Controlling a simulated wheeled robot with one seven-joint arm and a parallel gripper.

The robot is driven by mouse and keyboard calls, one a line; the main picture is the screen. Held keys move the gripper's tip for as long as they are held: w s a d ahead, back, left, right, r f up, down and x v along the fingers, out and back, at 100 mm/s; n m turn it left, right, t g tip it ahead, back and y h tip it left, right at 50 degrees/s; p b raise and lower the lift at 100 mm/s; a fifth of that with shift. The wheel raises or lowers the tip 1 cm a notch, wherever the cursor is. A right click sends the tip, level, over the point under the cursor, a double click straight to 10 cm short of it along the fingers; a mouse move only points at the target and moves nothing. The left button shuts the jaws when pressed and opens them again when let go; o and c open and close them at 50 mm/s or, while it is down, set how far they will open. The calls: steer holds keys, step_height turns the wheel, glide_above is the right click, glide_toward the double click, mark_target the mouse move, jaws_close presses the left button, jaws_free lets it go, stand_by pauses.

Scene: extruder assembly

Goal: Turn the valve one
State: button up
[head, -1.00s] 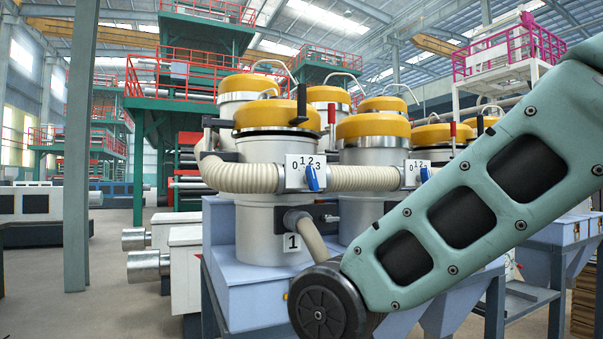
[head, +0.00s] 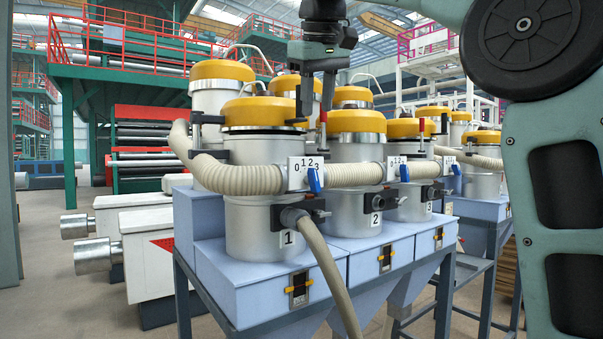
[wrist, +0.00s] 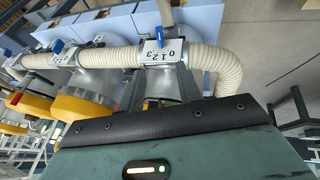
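Valve one is a white dial box (head: 301,174) marked 0 1 2 3, with a blue handle (head: 315,181) hanging downward at its right side. It sits on the ribbed pipe in front of the hopper labelled 1 (head: 262,215). In the wrist view the dial (wrist: 162,52) and its blue handle (wrist: 159,36) appear upside down near the upper middle. My gripper (head: 317,100) is above and slightly behind the valve in the head view, pointing down and apart from the handle. Its two dark fingers look separated with nothing between them; the fingertips are hidden in the wrist view.
Ribbed pipe (head: 240,178) runs across the hopper fronts. A hose (head: 330,265) hangs below the valve. A black latch lever and a red-tipped lever (head: 322,128) stand near my gripper. Another dial (head: 396,168) with a blue handle is to the right.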

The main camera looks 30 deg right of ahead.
mark_target(314, 190)
steer(key=x, duration=1.7)
steer(key=shift+d+f+p, duration=0.1)
steer(key=shift+p, duration=0.3)
jaws_close()
